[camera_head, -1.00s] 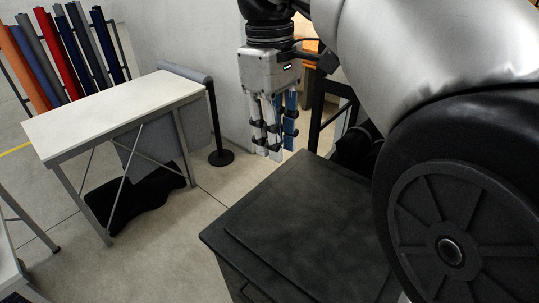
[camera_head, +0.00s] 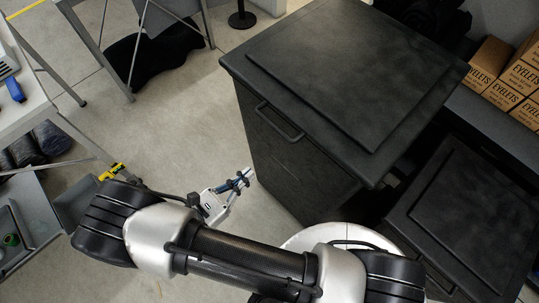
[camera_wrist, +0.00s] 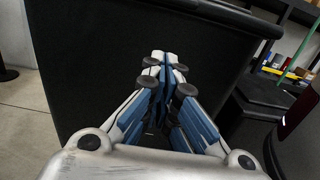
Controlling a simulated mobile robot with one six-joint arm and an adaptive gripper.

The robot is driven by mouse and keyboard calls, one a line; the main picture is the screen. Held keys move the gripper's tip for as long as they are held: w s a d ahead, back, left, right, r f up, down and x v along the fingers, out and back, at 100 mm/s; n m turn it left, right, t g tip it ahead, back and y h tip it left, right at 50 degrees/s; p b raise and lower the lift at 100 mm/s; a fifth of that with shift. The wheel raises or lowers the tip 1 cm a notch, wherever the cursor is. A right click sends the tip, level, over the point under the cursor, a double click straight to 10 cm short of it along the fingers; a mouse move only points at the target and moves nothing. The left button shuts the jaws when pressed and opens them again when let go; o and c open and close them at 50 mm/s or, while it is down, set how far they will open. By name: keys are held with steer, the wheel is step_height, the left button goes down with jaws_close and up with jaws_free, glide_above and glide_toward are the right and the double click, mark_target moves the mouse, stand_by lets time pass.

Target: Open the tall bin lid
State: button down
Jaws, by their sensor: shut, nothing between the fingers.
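The tall bin (camera_head: 296,175) is a dark box with a flat, closed lid (camera_head: 340,65) at the upper middle right of the head view. A bar handle (camera_head: 279,121) sits on its front, just below the lid edge. My gripper (camera_head: 248,173) is shut and empty, in front of the bin's left front side, lower than the handle and apart from it in the head view. In the wrist view the closed fingers (camera_wrist: 165,58) point at the dark bin face (camera_wrist: 100,60), which fills most of the picture. The gap to the face is hard to judge.
A lower dark bin (camera_head: 475,215) stands to the right of the tall one. Cartons marked EYELETS (camera_head: 510,75) sit on a shelf at the right. Tables with metal legs stand at the left. The floor (camera_head: 180,130) left of the tall bin is clear.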

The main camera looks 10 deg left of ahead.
steer(key=w+d+r, duration=0.4)
steer(key=w+d, duration=0.2)
steer(key=w, duration=0.2)
steer(key=shift+w+d, duration=0.25)
steer(key=shift+w, duration=0.05)
steer(key=shift+r, duration=0.15)
